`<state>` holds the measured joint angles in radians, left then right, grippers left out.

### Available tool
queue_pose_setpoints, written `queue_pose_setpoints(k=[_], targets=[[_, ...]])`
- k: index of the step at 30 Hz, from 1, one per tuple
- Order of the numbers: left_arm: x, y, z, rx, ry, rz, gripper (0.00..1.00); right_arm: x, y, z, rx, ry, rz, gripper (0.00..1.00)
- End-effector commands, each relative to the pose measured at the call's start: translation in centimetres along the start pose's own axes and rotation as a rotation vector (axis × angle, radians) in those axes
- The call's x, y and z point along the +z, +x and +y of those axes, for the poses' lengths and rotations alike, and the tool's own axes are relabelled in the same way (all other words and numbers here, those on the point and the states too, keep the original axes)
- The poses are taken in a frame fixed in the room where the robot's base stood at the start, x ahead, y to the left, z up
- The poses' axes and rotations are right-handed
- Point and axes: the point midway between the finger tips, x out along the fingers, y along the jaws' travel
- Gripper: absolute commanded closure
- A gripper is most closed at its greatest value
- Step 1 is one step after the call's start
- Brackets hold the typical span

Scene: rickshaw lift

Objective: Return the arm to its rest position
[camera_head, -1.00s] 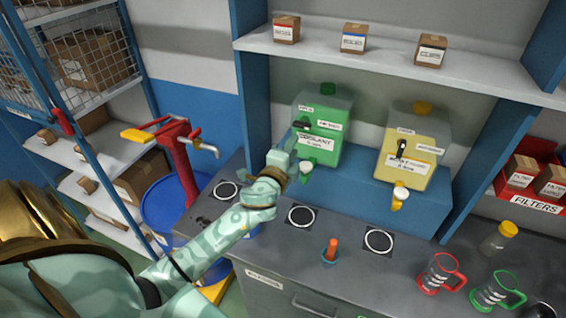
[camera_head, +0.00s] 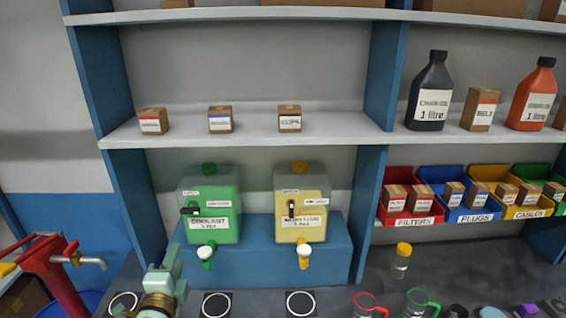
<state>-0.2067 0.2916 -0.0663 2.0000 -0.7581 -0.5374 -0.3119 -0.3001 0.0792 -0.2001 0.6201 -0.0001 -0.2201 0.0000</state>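My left arm reaches up from the bottom edge of the head view. Its pale green gripper (camera_head: 165,272) points towards the back, in front of the counter and left of the green coolant dispenser's tap. I cannot make out the gap between its fingers, and I see nothing held in it. The green dispenser (camera_head: 214,205) and the yellow dispenser (camera_head: 302,206) stand side by side on a blue step (camera_head: 255,262). My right gripper is out of view.
A red pump (camera_head: 62,275) stands at the left. White rings (camera_head: 216,305) mark the counter. Red-rimmed (camera_head: 368,305) and green-rimmed jugs (camera_head: 420,303) and a yellow-capped jar (camera_head: 402,260) are at the right. Small boxes (camera_head: 220,119) line the shelf above; coloured bins (camera_head: 410,208) hold boxes.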

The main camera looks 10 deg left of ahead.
Motion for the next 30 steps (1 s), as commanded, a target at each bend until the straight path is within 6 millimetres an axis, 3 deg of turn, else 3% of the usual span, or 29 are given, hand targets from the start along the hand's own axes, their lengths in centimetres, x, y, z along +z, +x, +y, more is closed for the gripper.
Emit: queue_pose_setpoints(k=[5, 12, 19, 26, 30], targets=[[0.9, -3.5, 2.0, 0.137, -0.148, -0.116, 0.65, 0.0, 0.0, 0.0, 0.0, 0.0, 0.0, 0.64], [1.7, -12.0, 6.0, 0.463, -0.385, -0.329, 0.65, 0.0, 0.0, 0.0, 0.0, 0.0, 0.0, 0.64], [1.3, -19.8, 7.8, 0.742, -0.493, -0.456, 0.65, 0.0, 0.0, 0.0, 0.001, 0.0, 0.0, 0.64], [-0.3, -19.3, 17.6, 0.842, -0.516, -0.444, 0.65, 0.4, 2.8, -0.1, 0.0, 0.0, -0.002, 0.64], [-1.3, -19.6, 24.4, 0.909, -0.539, -0.437, 0.65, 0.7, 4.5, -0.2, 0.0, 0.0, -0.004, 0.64]])
